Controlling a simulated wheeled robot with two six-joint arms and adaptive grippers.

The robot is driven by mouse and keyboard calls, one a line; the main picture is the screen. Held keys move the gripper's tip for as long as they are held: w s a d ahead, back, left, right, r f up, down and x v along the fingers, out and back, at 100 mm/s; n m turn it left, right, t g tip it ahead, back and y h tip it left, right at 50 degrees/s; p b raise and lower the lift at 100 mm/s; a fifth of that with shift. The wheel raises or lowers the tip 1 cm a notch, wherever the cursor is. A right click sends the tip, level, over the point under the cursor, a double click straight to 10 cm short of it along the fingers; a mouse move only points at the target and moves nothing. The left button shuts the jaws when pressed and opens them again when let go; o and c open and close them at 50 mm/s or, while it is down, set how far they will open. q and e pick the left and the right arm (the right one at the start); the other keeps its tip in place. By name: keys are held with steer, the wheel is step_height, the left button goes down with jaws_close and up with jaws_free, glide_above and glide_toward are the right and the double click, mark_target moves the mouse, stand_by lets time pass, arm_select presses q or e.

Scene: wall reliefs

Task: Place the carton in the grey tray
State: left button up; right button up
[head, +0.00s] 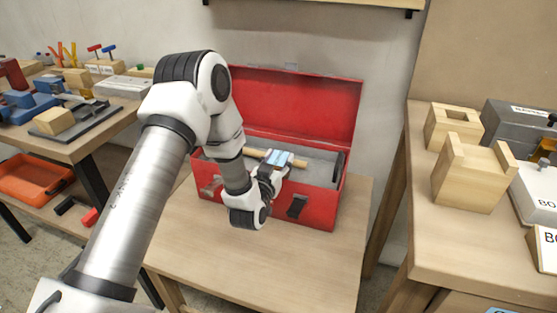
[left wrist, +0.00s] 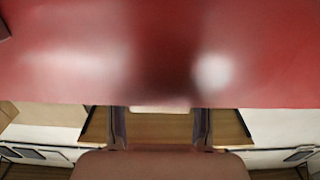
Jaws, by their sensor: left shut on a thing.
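A red toolbox (head: 318,207) stands on the wooden table with its lid up. The grey tray (head: 322,172) lies inside it. My left gripper (head: 274,168) reaches over the front of the box and is shut on a small pale blue and white thing, seemingly the carton (head: 281,158). The carton is over the tray area; I cannot tell whether it touches the tray. In the left wrist view the two dark fingers (left wrist: 160,128) stand apart below a blurred red surface, and the carton is not clear there. My right gripper is not in view.
A wooden-handled tool (head: 251,153) lies in the toolbox. The red lid (head: 300,105) rises behind the gripper. The table front (head: 270,265) is clear. Wooden blocks (head: 470,178) stand on the right bench, and tools crowd the left bench, with an orange bin (head: 32,178) below.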

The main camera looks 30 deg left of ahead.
arm_select(q)
steer(key=o, duration=1.3)
steer(key=shift+f, duration=0.15)
steer(key=shift+r, duration=0.35)
steer(key=v, duration=1.2)
steer(key=shift+f, duration=0.1)
